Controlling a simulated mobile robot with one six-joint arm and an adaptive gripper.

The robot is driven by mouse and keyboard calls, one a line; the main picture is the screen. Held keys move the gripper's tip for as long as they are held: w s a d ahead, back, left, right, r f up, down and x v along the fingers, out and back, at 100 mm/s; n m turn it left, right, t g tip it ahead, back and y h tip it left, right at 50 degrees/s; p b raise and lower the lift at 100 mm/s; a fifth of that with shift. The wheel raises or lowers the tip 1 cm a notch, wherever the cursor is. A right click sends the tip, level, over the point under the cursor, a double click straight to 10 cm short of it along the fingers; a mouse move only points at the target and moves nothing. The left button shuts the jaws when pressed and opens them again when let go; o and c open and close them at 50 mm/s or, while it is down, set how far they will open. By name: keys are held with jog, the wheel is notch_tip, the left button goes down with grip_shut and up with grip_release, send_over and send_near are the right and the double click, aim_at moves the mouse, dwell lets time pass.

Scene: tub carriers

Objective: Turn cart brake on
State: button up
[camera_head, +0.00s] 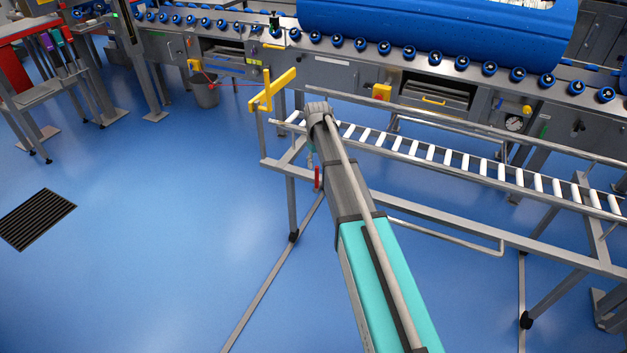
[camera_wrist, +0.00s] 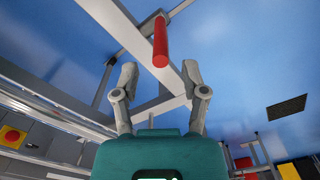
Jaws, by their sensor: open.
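The cart (camera_head: 455,233) is a grey metal frame with a bed of white rollers. A red handle (camera_head: 318,178), which looks like the brake lever, shows at its left end beside my arm. In the wrist view the red handle (camera_wrist: 160,42) is a short rod near a grey frame bar. My gripper (camera_wrist: 160,76) is open and empty. Its two fingers are apart, with the lower end of the red handle in line with the gap between them. I cannot tell the distance to the handle.
A yellow bracket (camera_head: 273,92) stands at the cart's left end. A grey bin (camera_head: 205,92) stands farther back. The blue floor at left is clear around a dark drain grate (camera_head: 36,218).

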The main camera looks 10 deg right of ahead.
jog(key=b, duration=0.6)
send_over(317, 187)
jog(key=shift+w+f, duration=0.25)
jog(key=shift+f, duration=1.25)
jog(key=shift+w+f, duration=0.2)
jog(key=shift+f, duration=1.3)
grip_shut()
